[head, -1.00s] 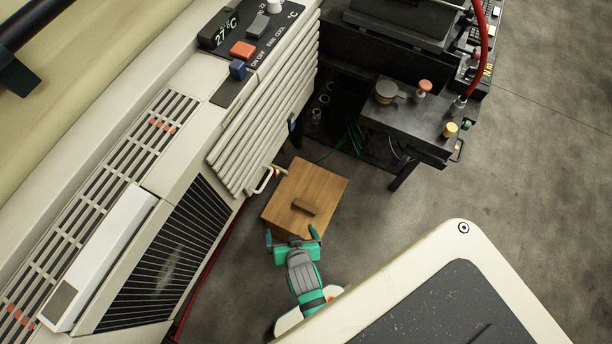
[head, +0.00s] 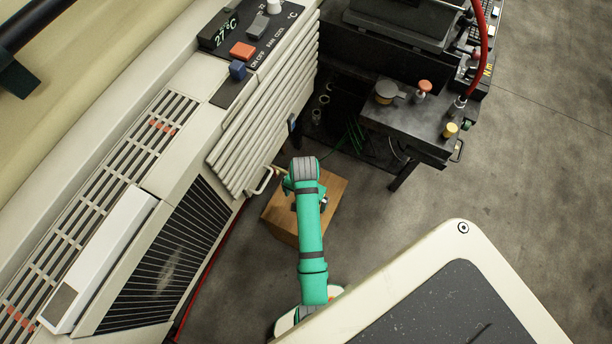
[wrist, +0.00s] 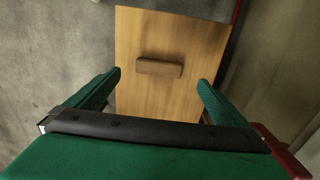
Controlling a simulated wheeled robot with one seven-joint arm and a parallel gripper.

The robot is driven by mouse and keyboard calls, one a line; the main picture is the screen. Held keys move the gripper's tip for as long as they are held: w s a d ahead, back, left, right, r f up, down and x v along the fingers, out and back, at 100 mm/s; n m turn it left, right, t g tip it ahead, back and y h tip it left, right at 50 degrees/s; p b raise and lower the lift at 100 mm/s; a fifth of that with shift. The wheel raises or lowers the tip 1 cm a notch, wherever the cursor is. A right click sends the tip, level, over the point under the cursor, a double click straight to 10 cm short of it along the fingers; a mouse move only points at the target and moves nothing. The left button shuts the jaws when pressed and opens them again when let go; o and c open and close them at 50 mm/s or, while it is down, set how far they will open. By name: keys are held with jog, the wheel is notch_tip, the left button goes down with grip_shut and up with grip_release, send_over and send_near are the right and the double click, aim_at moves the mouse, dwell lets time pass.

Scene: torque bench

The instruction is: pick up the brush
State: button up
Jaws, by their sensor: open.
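The brush shows in the wrist view as a small brown block (wrist: 159,67) lying on a wooden box or stand (wrist: 150,28). My gripper (wrist: 159,82) is open and empty above the wooden top, its two green fingers spread wide to either side, with the brush lying between and slightly beyond the fingertips. I cannot tell the exact height gap. In the head view my green arm hides the brush and the gripper, and covers much of the wooden top (head: 330,189).
A large beige machine (head: 180,120) with vents and a handle (head: 262,181) stands close on the left of the wooden box. A dark bench (head: 415,125) with knobs stands behind to the right. Bare floor (head: 520,160) lies to the right.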

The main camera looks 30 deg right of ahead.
jog(key=f, duration=0.9)
jog(key=shift+d+f, duration=0.15)
jog(key=shift+d, duration=0.05)
jog(key=c, duration=1.2)
jog(key=shift+o, duration=0.2)
